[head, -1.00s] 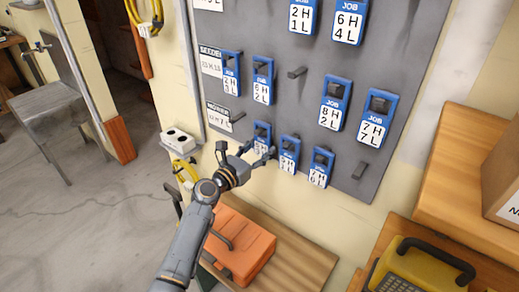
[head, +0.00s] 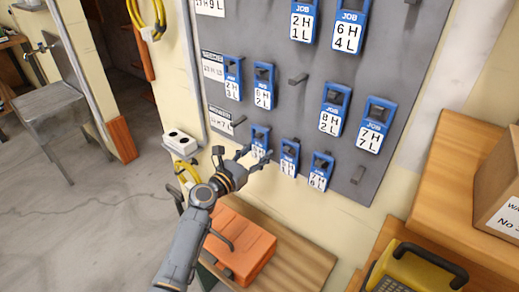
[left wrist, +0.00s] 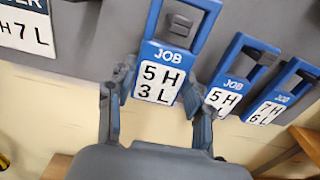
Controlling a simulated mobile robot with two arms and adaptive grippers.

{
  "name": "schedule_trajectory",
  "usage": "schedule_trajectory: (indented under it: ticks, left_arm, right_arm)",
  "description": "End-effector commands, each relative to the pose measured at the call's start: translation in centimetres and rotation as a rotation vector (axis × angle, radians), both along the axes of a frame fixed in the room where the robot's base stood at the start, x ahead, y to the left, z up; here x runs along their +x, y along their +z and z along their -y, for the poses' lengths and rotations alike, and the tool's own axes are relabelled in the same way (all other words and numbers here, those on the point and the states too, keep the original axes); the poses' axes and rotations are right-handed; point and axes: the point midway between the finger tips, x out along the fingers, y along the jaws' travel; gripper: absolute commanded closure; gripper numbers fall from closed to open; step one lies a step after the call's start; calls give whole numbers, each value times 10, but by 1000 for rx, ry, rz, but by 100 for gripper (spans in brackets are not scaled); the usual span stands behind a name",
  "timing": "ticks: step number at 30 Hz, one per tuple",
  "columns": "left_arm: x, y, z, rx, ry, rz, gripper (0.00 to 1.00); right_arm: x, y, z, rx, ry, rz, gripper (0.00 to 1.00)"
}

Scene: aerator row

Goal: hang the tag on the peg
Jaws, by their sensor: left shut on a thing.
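The blue tag reading "5H 3L" (left wrist: 160,85) fills the middle of the left wrist view, upright and slightly tilted. My left gripper (left wrist: 158,108) is shut on it, one finger at each side edge. A dark peg end (left wrist: 180,24) shows inside the tag's opening; I cannot tell whether it passes through. In the head view the left gripper (head: 243,157) is at the board's lower edge, hiding the lower part of this tag (head: 260,133). My right gripper is not in view.
Two blue tags (head: 289,157) (head: 320,171) hang close to the right of the held tag. Bare pegs show on the grey board (head: 270,110), one mid-board (head: 298,79) and one by a white label (head: 240,121). An orange case (head: 243,245) stands below.

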Motion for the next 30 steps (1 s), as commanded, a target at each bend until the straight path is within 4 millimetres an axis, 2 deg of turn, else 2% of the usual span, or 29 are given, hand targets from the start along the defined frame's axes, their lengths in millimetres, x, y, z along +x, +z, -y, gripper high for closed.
schedule_trajectory:
  ticks: [30]
  left_arm:
    - [-42,1,-30,0,0,1,74]
  right_arm:
    - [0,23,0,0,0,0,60]
